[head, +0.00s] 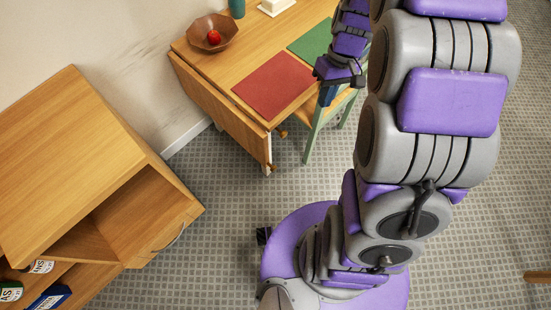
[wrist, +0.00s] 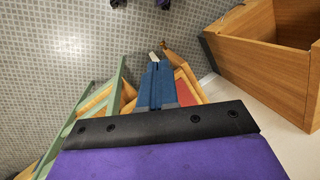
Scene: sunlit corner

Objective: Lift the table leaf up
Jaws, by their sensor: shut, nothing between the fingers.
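The wooden table (head: 245,57) stands against the wall. Its leaf (head: 215,112) hangs down along the table's left side, its lower edge above the floor. Small wooden knobs (head: 282,133) show at the table's near end. My gripper (head: 327,97) is at the right of the red mat, by the table's near edge, apart from the leaf. In the wrist view, the blue fingers of my gripper (wrist: 156,72) are together with nothing between them. They cover part of the table there, and I cannot tell the leaf clearly in that view.
A red mat (head: 272,84), a green mat (head: 312,42) and a bowl (head: 204,35) with a red fruit (head: 214,37) lie on the tabletop. A green chair (wrist: 118,85) stands beside the table. A wooden cabinet (head: 90,150) stands left; patterned floor is free between.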

